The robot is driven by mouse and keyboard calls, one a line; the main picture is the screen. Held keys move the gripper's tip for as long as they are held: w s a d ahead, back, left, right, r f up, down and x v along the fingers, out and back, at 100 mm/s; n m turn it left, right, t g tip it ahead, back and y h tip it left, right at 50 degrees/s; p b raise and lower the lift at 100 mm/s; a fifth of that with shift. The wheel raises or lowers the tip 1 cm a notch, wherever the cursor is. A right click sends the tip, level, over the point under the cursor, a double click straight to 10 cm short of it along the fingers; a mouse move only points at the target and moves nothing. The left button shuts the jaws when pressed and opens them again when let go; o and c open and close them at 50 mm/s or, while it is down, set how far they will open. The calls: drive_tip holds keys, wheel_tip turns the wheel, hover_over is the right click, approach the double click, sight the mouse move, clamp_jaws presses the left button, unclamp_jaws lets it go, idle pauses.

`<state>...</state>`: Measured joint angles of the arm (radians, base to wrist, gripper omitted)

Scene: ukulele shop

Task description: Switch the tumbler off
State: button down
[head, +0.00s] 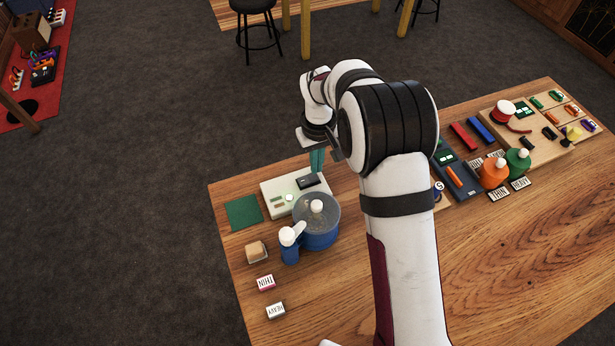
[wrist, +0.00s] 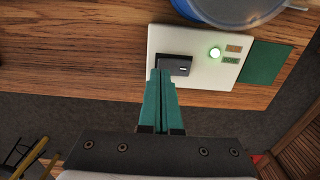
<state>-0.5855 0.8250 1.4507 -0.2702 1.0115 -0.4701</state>
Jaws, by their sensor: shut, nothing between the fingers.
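The tumbler (head: 317,233) is a blue machine with a clear-lidded drum and white knobs, near the table's left end. Its blue body also shows at the top of the wrist view (wrist: 232,14). Behind it lies a white control panel (head: 277,188) with a black rocker switch (head: 308,181), a glowing green-white lamp (wrist: 215,53) and two small labels. The green label seems to read DONE. My gripper (head: 317,160) is shut and empty, its teal fingers pointing down. In the wrist view the fingertips (wrist: 161,73) overlap the left part of the switch (wrist: 180,65); I cannot tell whether they touch it.
A green mat (head: 243,212) lies left of the panel. Orange (head: 494,173) and green (head: 518,161) bottles and trays of parts stand right of my arm. The table's front middle is clear.

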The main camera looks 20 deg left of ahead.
drive_tip(key=shift+f, duration=1.05)
idle(0.9)
drive_tip(key=shift+r, duration=3.55)
drive_tip(key=s+d+r+m, duration=0.5)
drive_tip(key=d+r, duration=0.4)
drive_tip(key=d, duration=0.2)
drive_tip(key=s+d+r+m+y, duration=0.1)
drive_tip(key=s+d+m, duration=0.3)
drive_tip(key=s, duration=0.7)
drive_tip(key=s+d+r+m, duration=0.1)
drive_tip(key=s+d+m, duration=0.4)
drive_tip(key=s, duration=0.5)
drive_tip(key=d, duration=0.2)
drive_tip(key=shift+s+d+m+y, duration=0.3)
drive_tip(key=shift+s+d+y, duration=0.05)
drive_tip(key=shift+d+y, duration=0.05)
